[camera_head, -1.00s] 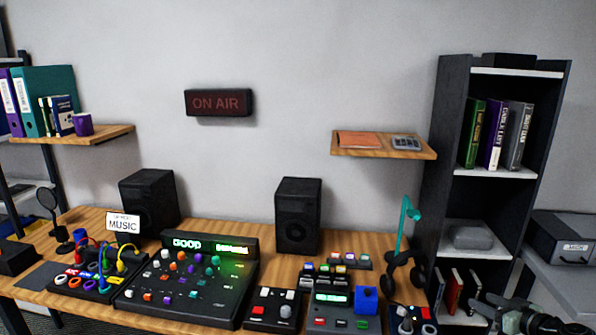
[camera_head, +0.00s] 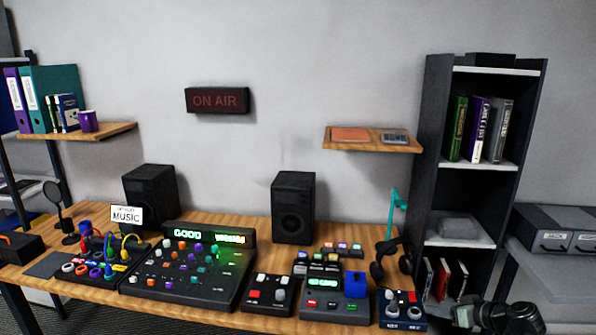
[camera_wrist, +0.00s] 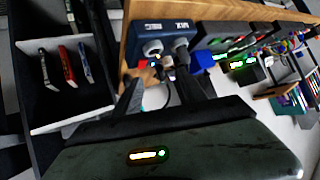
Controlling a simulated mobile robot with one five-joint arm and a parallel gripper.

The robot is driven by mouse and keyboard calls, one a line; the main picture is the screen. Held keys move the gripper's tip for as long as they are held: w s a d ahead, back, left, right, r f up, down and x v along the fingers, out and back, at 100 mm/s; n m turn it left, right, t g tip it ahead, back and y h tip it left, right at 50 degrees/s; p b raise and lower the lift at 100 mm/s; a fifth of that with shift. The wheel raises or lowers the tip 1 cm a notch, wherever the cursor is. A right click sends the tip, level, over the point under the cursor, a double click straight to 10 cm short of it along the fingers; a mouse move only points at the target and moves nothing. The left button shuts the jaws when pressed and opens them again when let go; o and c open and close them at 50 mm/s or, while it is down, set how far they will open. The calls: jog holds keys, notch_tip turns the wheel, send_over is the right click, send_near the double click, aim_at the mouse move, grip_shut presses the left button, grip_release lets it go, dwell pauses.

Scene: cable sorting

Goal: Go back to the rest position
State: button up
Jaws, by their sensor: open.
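My gripper (camera_wrist: 160,88) shows in the wrist view with its dark fingers apart, and I see nothing held between them. Beyond the fingers is a dark blue box with knobs (camera_wrist: 165,32) at the table edge. In the head view this box (camera_head: 402,311) sits at the table's right front corner. Dark parts of my arm show at the bottom right of the head view. Red, blue, green and yellow cables (camera_head: 109,262) are plugged into the patch box (camera_head: 72,277) at the left of the table.
A mixing console (camera_head: 190,292) and smaller control boxes line the wooden table (camera_head: 250,322). A teal stand (camera_head: 394,208) with dark headphones (camera_head: 386,262) is near the right end.

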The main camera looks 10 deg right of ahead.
jog(key=a+f+g+h, duration=0.1)
jog(key=a+f+g, duration=0.3)
jog(key=a, duration=0.8)
jog(key=a+f+m+g+h, duration=0.1)
jog(key=a+f+g, duration=0.2)
jog(key=a, duration=0.9)
jog(key=a+f+g+h, duration=0.1)
jog(key=a+f+g, duration=0.3)
jog(key=a, duration=0.8)
notch_tip(320, 180, down, 10)
jog(key=b, duration=1)
notch_tip(320, 180, up, 20)
jog(key=p, duration=2)
jog(key=shift+a, duration=0.15)
jog(key=shift+r, duration=0.1)
